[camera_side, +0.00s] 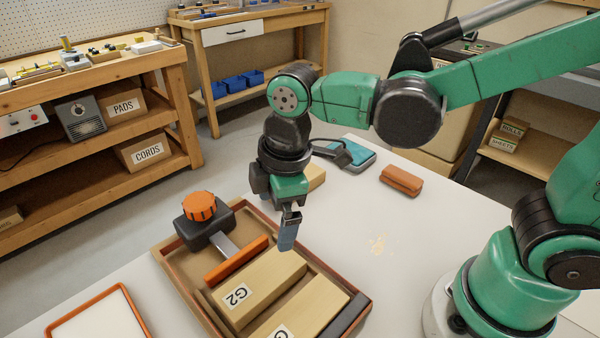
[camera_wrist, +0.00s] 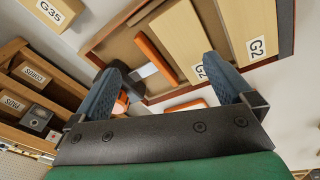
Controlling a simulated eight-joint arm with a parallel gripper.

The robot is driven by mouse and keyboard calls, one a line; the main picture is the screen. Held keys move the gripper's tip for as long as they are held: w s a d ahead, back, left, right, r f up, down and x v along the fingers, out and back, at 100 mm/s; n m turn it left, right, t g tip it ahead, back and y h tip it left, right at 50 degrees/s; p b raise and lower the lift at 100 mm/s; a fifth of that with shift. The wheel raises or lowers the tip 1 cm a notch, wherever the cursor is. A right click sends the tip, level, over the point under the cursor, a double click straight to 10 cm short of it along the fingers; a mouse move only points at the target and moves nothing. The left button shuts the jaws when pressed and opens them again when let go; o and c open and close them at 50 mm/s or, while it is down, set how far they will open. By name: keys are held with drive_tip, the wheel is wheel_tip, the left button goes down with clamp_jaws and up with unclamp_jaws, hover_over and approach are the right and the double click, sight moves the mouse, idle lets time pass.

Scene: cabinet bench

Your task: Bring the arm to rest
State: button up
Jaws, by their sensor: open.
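My gripper (camera_side: 287,236) hangs pointing down over the back edge of the wooden tray (camera_side: 361,312) in the side view. Its two blue fingers stand apart in the wrist view (camera_wrist: 163,62), with nothing held between them. Two pale blocks lie in the tray: the block labelled G2 (camera_side: 258,287) and a second block (camera_side: 318,306) whose label is cut off. The G2 block also shows in the wrist view (camera_wrist: 246,28). An orange bar (camera_side: 237,261) and a dark tool with an orange knob (camera_side: 201,205) are at the tray's left end.
A pale block (camera_side: 316,177) stands partly hidden behind my gripper. A teal case (camera_side: 347,157) and an orange-brown case (camera_side: 401,180) lie farther back on the table. A white orange-rimmed tray (camera_side: 98,318) is at the front left.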

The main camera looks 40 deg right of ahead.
drive_tip(key=d+r+m+t, duration=0.3)
drive_tip(key=d+m+t, duration=0.2)
drive_tip(key=d+m, duration=0.7)
drive_tip(key=shift+s+m+h, duration=0.4)
drive_tip(key=shift+m, duration=0.2)
